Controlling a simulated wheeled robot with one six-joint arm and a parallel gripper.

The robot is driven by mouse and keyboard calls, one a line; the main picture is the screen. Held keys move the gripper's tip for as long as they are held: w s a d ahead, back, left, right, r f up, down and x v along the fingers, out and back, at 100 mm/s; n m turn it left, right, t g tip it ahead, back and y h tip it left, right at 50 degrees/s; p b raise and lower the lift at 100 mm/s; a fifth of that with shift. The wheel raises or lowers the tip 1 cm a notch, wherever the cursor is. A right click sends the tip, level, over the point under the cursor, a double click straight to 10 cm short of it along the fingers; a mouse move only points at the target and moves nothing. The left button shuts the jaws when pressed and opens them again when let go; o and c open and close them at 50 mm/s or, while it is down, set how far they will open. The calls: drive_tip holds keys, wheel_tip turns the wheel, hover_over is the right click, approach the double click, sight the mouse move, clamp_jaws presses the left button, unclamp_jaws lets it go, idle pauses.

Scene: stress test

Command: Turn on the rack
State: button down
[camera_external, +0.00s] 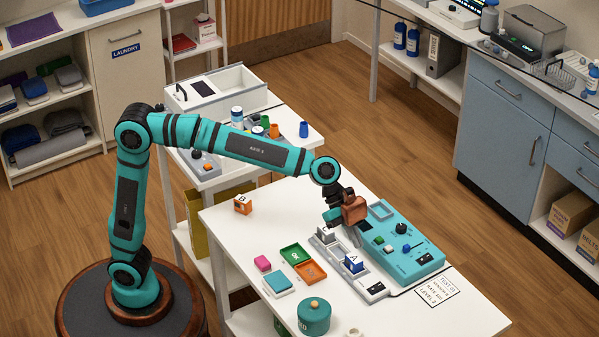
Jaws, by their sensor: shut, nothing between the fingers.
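A light grey rack (327,252) lies on the white table, along the left side of a teal panel. It holds a blue block with a white top marked A (354,262) and a grey block (326,235) behind it. A small dark switch (376,289) is at the rack's front end. My gripper (356,240) is shut and empty, pointing down above the rack's far part, behind the A block. Its fingertips are small in view, and I cannot tell whether they touch anything. The gripper and arm hide part of the rack's far end.
The teal panel (425,262) with knobs and buttons stands close right of the rack. A lettered card (437,291) lies front right.

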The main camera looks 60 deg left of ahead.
drive_tip(key=shift+w+r, duration=0.15)
drive_tip(key=shift+w, duration=0.55)
hover_over(382, 287)
drive_tip(key=a, duration=0.3)
drive_tip(key=f, duration=0.7)
drive_tip(key=shift+s+d+f, duration=0.2)
drive_tip(key=shift+s, duration=0.2)
wheel_tip(382, 287, down, 2)
drive_tip(key=shift+w+a+f, duration=0.1)
drive_tip(key=shift+w+a, duration=0.05)
drive_tip(key=shift+w+f, duration=0.1)
drive_tip(key=shift+f, duration=0.6)
